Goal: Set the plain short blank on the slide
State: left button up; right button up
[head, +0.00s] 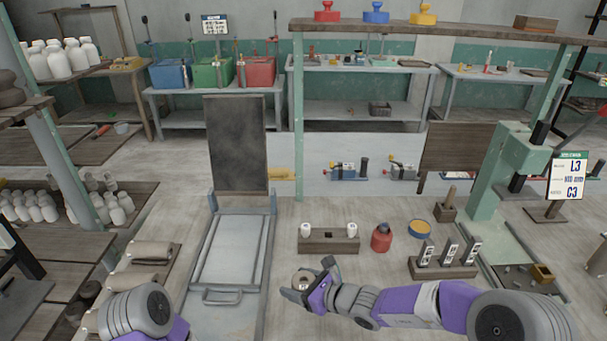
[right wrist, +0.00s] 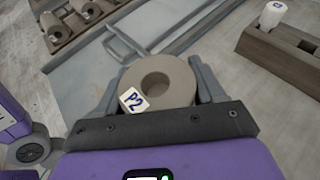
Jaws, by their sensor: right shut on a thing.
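My right gripper (head: 303,284) is shut on a short, plain grey-brown blank (head: 302,276) with a round hole through it. In the right wrist view the blank (right wrist: 163,82) sits between the two fingers of the gripper (right wrist: 155,90) and carries a white tag reading P2. The slide (head: 265,250), a long grey tray-like frame with a handle at its near end, lies left of the gripper, and its bed looks empty. It also shows in the right wrist view (right wrist: 150,40), beyond the blank. My left arm shows at the lower left, but its gripper is out of view.
A wooden block (head: 345,245) with two white pieces stands beyond the gripper. A red jar (head: 381,238), a yellow-rimmed blue pot (head: 420,229) and a block with several labelled pieces (head: 430,270) are to the right. Clay rolls (head: 150,252) lie left of the slide. A dark board (head: 236,145) stands behind it.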

aim_at(518, 278)
jog(key=k, duration=0.95)
